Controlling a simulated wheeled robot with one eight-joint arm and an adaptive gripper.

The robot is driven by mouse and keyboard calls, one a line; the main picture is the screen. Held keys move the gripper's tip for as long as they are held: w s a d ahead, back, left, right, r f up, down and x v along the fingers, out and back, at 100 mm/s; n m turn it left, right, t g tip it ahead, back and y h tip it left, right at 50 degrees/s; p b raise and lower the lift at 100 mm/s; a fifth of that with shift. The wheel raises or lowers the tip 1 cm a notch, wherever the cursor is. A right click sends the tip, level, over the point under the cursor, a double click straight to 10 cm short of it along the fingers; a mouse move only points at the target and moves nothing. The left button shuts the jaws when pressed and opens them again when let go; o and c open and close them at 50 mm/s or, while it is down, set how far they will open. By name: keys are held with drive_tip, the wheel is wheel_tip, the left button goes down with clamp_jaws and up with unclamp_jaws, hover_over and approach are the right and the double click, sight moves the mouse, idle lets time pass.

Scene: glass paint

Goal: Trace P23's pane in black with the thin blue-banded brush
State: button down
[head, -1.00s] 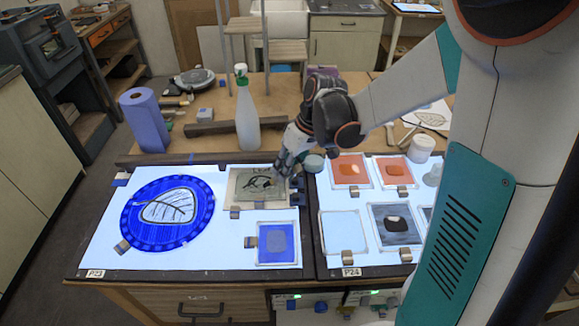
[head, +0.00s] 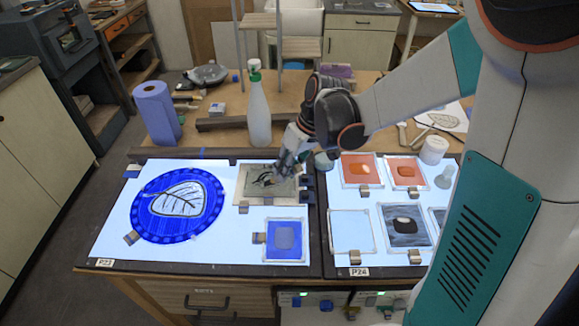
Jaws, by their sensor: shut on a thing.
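P23's pane (head: 144,218) is a round blue glass disc on the lit left panel, with a pale leaf in its middle. Dark lines run around the leaf and along its veins. My gripper (head: 285,172) is to the right of the disc, at the upper right of a small beige tile (head: 246,197) with a dark smear (head: 266,182) on it. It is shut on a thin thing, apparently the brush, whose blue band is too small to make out. I cannot tell whether its tip touches the tile.
A blue square sample (head: 286,240) lies below the tile. A spray bottle (head: 259,118) and a blue paper roll (head: 157,112) stand behind the panel. The P24 panel on the right holds orange (head: 360,169) and grey (head: 404,226) samples. A small round jar (head: 324,161) sits beside my gripper.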

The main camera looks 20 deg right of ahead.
drive_tip(key=shift+w+a, duration=0.2)
drive_tip(key=shift+a, duration=0.3)
drive_tip(key=shift+w+a, duration=0.15)
drive_tip(key=shift+a, duration=0.35)
drive_tip(key=shift+w+a+b, duration=0.2)
drive_tip(key=shift+w+b, duration=0.1)
drive_tip(key=shift+w, duration=0.25)
drive_tip(key=shift+w+d, duration=0.1)
drive_tip(key=shift+w, duration=0.05)
drive_tip(key=shift+w+d, duration=0.25)
drive_tip(key=shift+w, duration=0.1)
drive_tip(key=shift+s+d, duration=0.15)
drive_tip(key=shift+d, duration=0.55)
drive_tip(key=shift+s+d, duration=0.1)
drive_tip(key=shift+d, duration=0.55)
drive_tip(key=shift+d, duration=0.15)
drive_tip(key=shift+d, duration=0.55)
drive_tip(key=shift+s+d, duration=0.1)
